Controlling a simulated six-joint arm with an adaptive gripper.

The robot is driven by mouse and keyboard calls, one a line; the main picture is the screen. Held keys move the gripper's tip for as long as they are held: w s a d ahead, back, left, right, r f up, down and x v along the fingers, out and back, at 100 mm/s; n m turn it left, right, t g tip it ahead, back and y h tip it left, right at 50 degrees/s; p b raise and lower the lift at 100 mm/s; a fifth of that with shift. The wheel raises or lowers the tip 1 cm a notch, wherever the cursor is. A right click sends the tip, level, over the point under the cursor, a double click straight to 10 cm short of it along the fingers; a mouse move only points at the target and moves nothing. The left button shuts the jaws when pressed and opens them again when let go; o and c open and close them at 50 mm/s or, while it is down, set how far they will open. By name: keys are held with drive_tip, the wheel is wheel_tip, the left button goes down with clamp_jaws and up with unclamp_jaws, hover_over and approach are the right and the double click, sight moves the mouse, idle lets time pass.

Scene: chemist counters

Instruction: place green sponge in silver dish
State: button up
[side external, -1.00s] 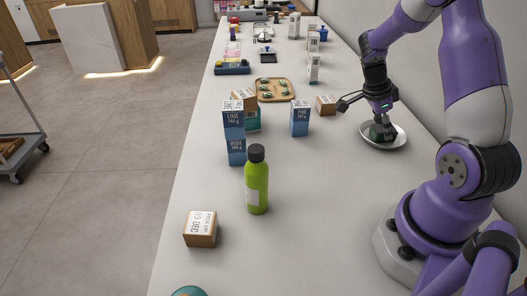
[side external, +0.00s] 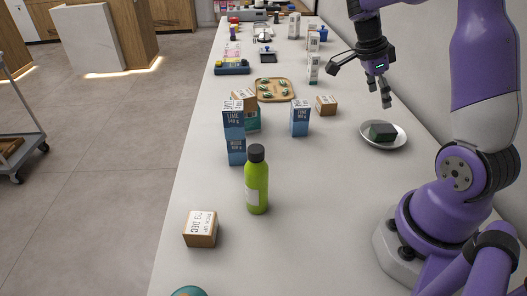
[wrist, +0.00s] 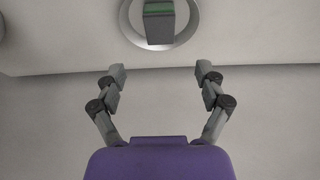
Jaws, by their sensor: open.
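The green sponge (side external: 382,131) lies in the silver dish (side external: 370,142) on the right side of the counter. In the wrist view the sponge (wrist: 159,22) sits within the dish's ring (wrist: 186,37) at the top of the picture. My gripper (side external: 387,104) is above the dish, clear of the sponge, and its fingers hold nothing. In the wrist view the two fingertips (wrist: 160,74) are spread wide apart with only bare surface between them.
A small brown box (side external: 326,105) and a blue-and-white carton (side external: 300,118) stand left of the dish. A green bottle (side external: 257,180), stacked cartons (side external: 234,133) and a wooden tray (side external: 275,90) are further left. The counter in front of the dish is clear.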

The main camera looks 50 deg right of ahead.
drive_tip(key=w+a+r+n+t, duration=0.3)
drive_tip(key=a+r+n+t, duration=0.25)
drive_tip(key=a+n, duration=0.7)
drive_tip(key=s+a+n+t+y, duration=0.3)
drive_tip(key=a+n, duration=0.9)
drive_tip(key=n, duration=0.2)
drive_tip(key=shift+s+r, duration=0.35)
drive_tip(key=shift+n, duration=0.25)
